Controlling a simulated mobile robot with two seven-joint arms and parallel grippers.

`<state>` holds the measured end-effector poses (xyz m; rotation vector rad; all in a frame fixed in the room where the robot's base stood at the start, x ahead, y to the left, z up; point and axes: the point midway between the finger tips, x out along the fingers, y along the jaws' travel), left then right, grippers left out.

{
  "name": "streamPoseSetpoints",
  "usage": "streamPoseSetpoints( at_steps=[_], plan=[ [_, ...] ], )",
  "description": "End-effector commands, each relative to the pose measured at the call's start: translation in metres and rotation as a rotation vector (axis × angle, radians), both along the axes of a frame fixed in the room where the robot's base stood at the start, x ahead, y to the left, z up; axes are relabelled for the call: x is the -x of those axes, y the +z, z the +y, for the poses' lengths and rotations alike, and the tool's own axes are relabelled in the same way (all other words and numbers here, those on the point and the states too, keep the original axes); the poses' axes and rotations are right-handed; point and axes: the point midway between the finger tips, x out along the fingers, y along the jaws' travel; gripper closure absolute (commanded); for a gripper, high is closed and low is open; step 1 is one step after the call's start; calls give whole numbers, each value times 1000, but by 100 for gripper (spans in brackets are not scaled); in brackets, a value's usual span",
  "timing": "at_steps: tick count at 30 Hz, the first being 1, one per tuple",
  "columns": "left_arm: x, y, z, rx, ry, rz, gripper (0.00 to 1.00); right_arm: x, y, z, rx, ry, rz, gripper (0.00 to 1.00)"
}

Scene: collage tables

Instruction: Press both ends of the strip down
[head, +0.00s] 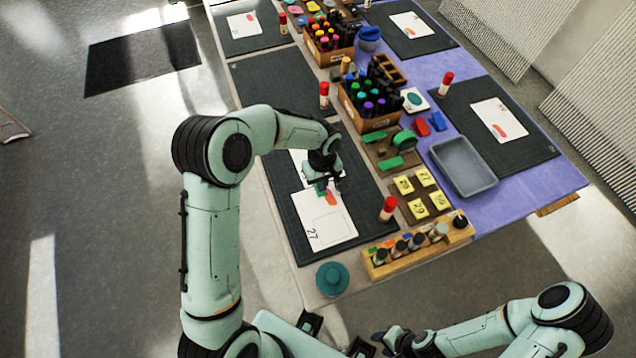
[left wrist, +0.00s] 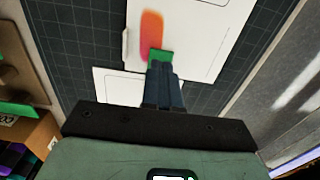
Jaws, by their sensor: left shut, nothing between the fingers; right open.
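A white card marked 27 (head: 322,220) lies on a dark cutting mat (head: 285,200); the card also shows in the left wrist view (left wrist: 205,40). An orange-red shape (left wrist: 151,30) is on the card near its edge. A small green piece (left wrist: 160,56), perhaps the strip's end, lies at the foot of the orange shape. My left gripper (head: 322,186) is shut and empty. Its fingertips (left wrist: 163,66) are right at the green piece and hide part of it; I cannot tell if they touch. My right gripper (head: 388,340) is open and empty, off the table at the bottom.
A second white sheet (head: 305,165) lies beside the card, partly under my left arm. A red glue stick (head: 388,208), yellow numbered notes (head: 420,192), a wooden bottle rack (head: 415,247) and a teal round object (head: 332,278) stand around the mat. A grey tray (head: 463,166) is farther right.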

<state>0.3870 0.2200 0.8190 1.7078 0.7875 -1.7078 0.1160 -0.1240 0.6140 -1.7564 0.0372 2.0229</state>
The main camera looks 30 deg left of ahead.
Motion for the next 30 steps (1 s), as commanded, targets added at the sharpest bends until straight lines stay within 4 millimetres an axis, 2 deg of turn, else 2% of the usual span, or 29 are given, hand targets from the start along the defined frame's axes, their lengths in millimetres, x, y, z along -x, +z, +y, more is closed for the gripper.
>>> streamPoseSetpoints(
  at_steps=[30],
  plan=[
    [1,-15,0,0,0,1,100,6,-11,0,0,0,7,57]
  ],
)
